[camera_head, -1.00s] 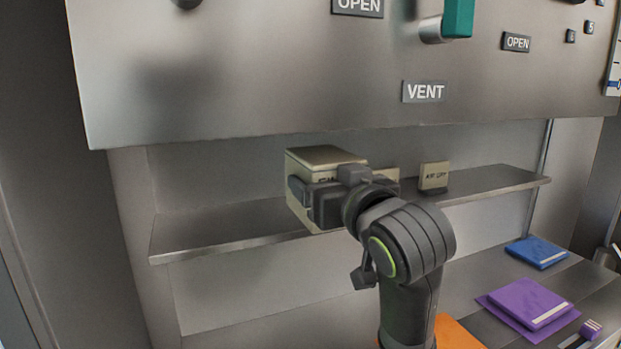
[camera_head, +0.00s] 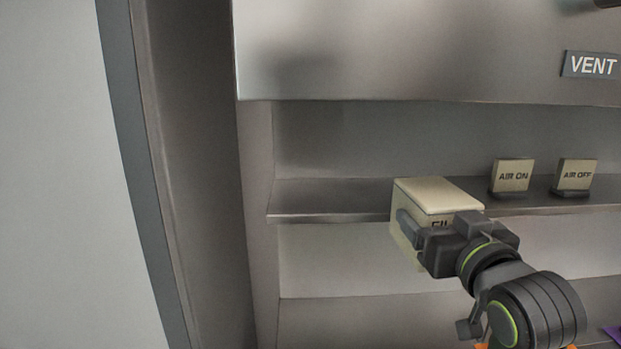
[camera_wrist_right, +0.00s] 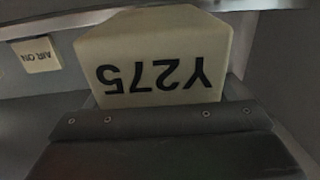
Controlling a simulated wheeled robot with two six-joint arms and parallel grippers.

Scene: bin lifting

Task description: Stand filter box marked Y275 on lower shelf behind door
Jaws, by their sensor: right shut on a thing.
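The filter box (camera_head: 437,195) is cream coloured and boxy, with part of a dark label on its front. My right gripper (camera_head: 425,240) is shut on it and holds it upright in front of the shelf (camera_head: 330,202). I cannot tell whether the box touches the shelf edge. In the right wrist view, the filter box (camera_wrist_right: 155,60) shows "Y275" upside down, above the dark gripper body (camera_wrist_right: 160,140). The fingertips are mostly hidden there. My left gripper is not in view.
Cream signs "AIR ON" (camera_head: 513,175) and "AIR OFF" (camera_head: 576,175) stand on the shelf to the right. A grey panel with a "VENT" label (camera_head: 592,65) overhangs the shelf. The shelf's left part is bare. A pale curved panel (camera_head: 60,180) fills the far left.

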